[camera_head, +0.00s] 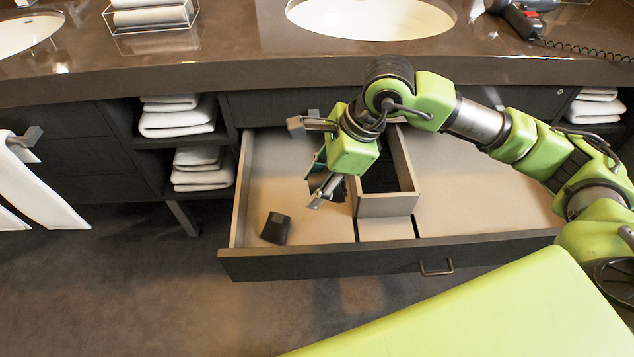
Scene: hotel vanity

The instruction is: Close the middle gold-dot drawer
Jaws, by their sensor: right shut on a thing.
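The drawer (330,262) under the middle of the counter stands pulled out, with a dark front and a small metal handle (436,268) right of its middle. I cannot make out a gold dot on it. A small dark block (275,228) lies in its left part. My right gripper (313,160) reaches over the drawer's left half, away from the handle. My left gripper is out of view.
A raised box-like divider (388,206) stands inside the drawer, close right of my gripper. The counter (240,62) with sinks overhangs the drawer's back. Shelves with folded white towels (203,169) flank it. The dark floor (150,290) at front left is clear.

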